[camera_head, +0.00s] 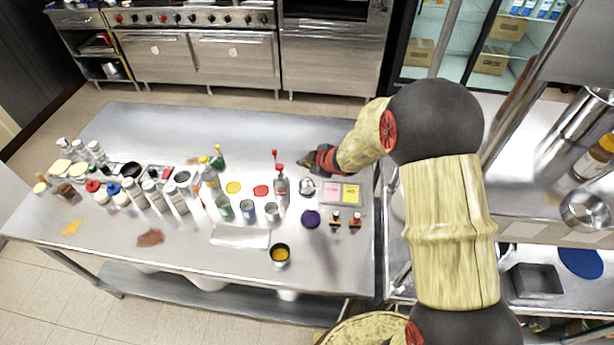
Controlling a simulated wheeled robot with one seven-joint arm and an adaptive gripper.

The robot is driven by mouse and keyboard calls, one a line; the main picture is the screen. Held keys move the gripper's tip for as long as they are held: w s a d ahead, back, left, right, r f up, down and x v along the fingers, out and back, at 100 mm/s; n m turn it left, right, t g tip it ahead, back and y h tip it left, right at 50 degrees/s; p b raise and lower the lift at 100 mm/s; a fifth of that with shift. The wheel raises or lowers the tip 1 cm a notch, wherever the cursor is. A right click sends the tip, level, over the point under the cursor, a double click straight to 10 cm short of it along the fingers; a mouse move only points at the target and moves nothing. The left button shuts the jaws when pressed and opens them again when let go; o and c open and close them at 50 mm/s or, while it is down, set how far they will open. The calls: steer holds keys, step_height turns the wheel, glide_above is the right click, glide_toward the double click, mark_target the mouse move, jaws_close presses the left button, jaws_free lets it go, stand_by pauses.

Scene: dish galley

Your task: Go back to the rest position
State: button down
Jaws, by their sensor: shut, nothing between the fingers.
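My gripper (308,162) is at the end of my yellow and black arm, over the right part of the steel table (250,128). It points left in the picture and its fingers are shut with nothing between them. It is a little behind a small silver dome-shaped item (307,187) and to the right of a red-capped bottle (281,185). The fingers are small and dark in this view. Whether the gripper touches the table top cannot be told.
Several bottles and jars crowd the table's left and middle. A tray with pink and yellow squares (341,193), a purple round item (311,218) and a dark cup (280,254) are near my gripper. The table's back strip is clear. A shelf unit (540,235) stands right of my arm.

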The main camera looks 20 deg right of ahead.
steer(key=shift+f, duration=0.1)
stand_by(0.6)
steer(key=s+d+f+m+g+h, duration=0.2)
steer(key=s+d+f+m+h, duration=0.15)
steer(key=s+d, duration=0.2)
steer(key=s+d+r+m+g+h+b, duration=0.1)
steer(key=s+d+r+m+g+h, duration=0.25)
steer(key=s, duration=0.65)
steer(key=s+a+r+m+t+y+b, duration=0.1)
steer(key=s+a+r+m+y+b, duration=0.1)
steer(key=s+r, duration=0.7)
steer(key=s+a+r+m+t+y+b, duration=0.1)
steer(key=s+a+r+m+y+b, duration=0.1)
steer(key=s+a+r, duration=0.4)
steer(key=shift+s+a+r+m+b, duration=0.15)
steer(key=shift+s+r+m+b, duration=1.05)
steer(key=shift+s, duration=2.6)
steer(key=shift+r+n+t, duration=0.25)
steer(key=shift+r+n, duration=0.05)
steer(key=shift+r, duration=0.2)
